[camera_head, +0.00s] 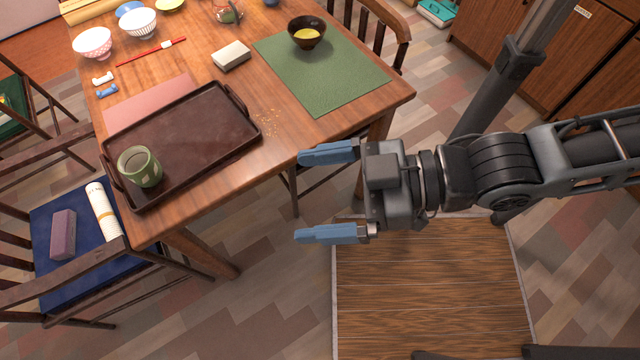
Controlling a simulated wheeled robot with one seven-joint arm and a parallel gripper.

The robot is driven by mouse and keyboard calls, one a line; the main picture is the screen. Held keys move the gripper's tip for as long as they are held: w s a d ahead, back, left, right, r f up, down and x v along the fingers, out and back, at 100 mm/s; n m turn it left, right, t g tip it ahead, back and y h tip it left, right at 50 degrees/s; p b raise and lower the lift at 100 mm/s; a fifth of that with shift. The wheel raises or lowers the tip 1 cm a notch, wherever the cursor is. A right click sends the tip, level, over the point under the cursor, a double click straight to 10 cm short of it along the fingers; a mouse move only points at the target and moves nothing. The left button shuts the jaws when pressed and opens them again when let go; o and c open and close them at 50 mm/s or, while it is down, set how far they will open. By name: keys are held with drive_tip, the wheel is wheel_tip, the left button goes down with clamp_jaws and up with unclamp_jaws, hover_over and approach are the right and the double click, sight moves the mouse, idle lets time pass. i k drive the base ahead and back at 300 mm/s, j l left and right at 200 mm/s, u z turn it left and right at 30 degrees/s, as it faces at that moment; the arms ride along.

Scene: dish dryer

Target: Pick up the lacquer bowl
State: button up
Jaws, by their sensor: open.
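The lacquer bowl (307,32) is dark brown with something yellow inside. It stands upright on a green placemat (343,82) near the table's far right side. My gripper (310,194) is open and empty, its two blue fingers pointing left. It is in front of the table's right part, well apart from the bowl, which is up and behind it in the picture. Nothing hides the bowl.
A dark tray (205,128) carries a green cup (140,166). A pale box (231,55) lies left of the placemat. White and pink bowls (93,43), chopsticks and small rests are at the left. Chairs (385,30) surround the wooden table (285,130).

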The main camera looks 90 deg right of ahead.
sight(307, 31)
drive_tip(key=k+z, duration=0.15)
drive_tip(key=z, duration=0.35)
drive_tip(key=i+j+z, duration=0.1)
drive_tip(key=z, duration=1.2)
drive_tip(key=j+z, duration=0.1)
drive_tip(key=j, duration=0.15)
drive_tip(key=k, duration=0.05)
